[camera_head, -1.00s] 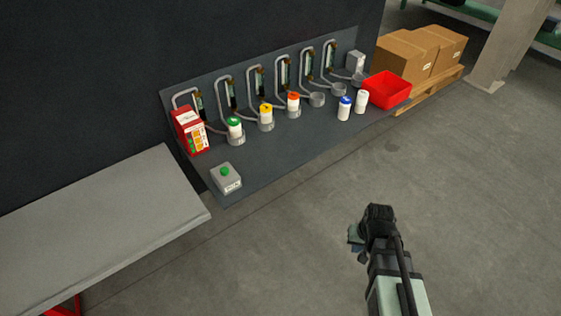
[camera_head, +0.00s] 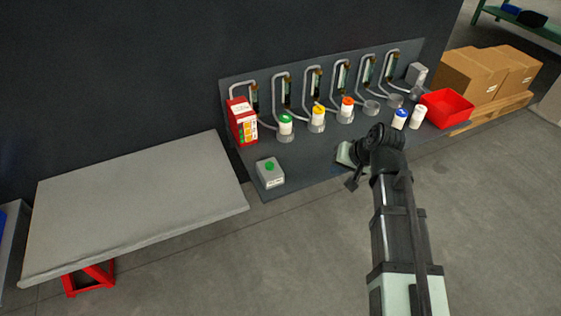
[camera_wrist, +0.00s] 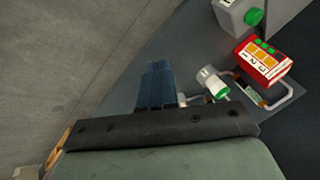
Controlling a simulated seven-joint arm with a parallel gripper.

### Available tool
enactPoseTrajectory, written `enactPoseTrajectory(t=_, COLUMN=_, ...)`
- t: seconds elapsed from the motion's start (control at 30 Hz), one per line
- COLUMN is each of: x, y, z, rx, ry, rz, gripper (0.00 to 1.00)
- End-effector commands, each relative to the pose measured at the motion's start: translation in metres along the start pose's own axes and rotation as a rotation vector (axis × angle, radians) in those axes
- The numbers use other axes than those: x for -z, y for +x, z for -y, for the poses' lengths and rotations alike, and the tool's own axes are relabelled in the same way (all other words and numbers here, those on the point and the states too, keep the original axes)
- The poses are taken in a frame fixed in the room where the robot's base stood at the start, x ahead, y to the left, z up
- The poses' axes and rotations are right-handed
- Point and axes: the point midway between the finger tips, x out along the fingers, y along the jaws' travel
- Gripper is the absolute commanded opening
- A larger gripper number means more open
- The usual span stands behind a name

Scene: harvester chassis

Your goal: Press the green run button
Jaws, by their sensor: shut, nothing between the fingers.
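The green run button (camera_head: 270,167) sits on top of a small grey box (camera_head: 271,180) at the near left end of the dark shelf. In the wrist view the green button (camera_wrist: 254,16) and its grey box (camera_wrist: 230,14) show at the top right. My gripper (camera_head: 352,185) is to the right of the box, by the shelf's front edge, clear of the button. In the wrist view the dark blue fingers (camera_wrist: 157,66) are together and empty. The gripper's height above the shelf is hard to tell.
A red carton (camera_head: 242,122) stands behind the button box. White bottles with green (camera_head: 286,123), yellow (camera_head: 318,114) and orange (camera_head: 347,106) caps stand in ring holders under bent pipes. Two loose bottles (camera_head: 400,118) and a red bin (camera_head: 446,108) are right. A grey table (camera_head: 130,205) is left.

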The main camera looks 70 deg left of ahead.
Motion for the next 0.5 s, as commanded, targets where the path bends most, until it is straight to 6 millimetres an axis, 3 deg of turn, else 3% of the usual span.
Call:
enactPoseTrajectory(t=0.2, x=0.033, y=-0.035, z=0.052, rx=0.161, ry=0.060, rz=0.015, gripper=0.00)
enactPoseTrajectory(t=0.5, x=0.018, y=-0.044, z=0.091, rx=0.354, ry=0.215, rz=0.171, gripper=0.00)
